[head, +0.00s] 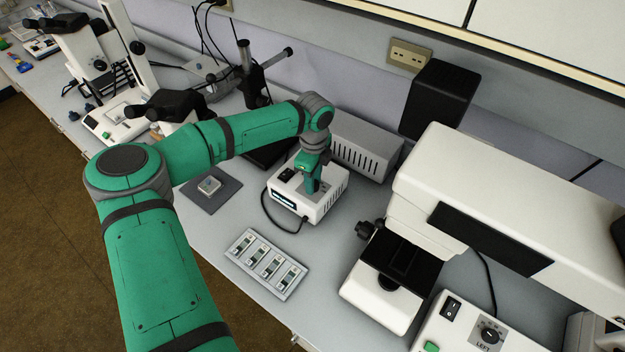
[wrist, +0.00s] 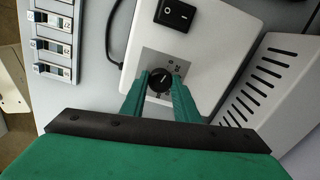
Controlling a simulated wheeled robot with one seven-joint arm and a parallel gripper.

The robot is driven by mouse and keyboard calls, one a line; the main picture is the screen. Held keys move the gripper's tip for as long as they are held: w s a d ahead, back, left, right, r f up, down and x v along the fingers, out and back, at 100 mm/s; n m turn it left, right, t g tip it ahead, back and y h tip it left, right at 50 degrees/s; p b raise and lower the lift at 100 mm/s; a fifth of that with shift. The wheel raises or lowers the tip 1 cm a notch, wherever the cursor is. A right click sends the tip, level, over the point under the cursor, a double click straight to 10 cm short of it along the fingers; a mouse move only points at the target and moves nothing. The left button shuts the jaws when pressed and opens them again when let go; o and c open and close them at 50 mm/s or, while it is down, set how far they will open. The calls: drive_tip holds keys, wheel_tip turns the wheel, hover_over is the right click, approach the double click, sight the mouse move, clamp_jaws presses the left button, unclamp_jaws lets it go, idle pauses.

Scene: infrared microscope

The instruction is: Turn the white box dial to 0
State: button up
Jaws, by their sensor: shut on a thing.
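The white box (head: 325,198) stands on the bench in the middle of the head view, with a dark display on its front. In the wrist view the box (wrist: 215,50) shows its top with a grey dial plate. The black dial (wrist: 160,81) has a white pointer line that points up and right. My gripper (wrist: 160,88) is shut on the dial from above, a green finger on each side. In the head view my gripper (head: 312,182) hides the dial.
A black rocker switch (wrist: 175,14) sits on the same box top. A grey vented box (head: 362,148) stands close behind it. A slide tray (head: 266,264) lies in front, and a white microscope (head: 470,200) stands at right. A cable curves along the box's left side.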

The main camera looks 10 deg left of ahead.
drive_tip(key=shift+w+r, duration=0.1)
drive_tip(key=o, duration=1.1)
wheel_tip(320, 180, up, 11)
drive_tip(key=shift+d+f, duration=0.1)
drive_tip(key=shift+f, duration=0.05)
idle(0.3)
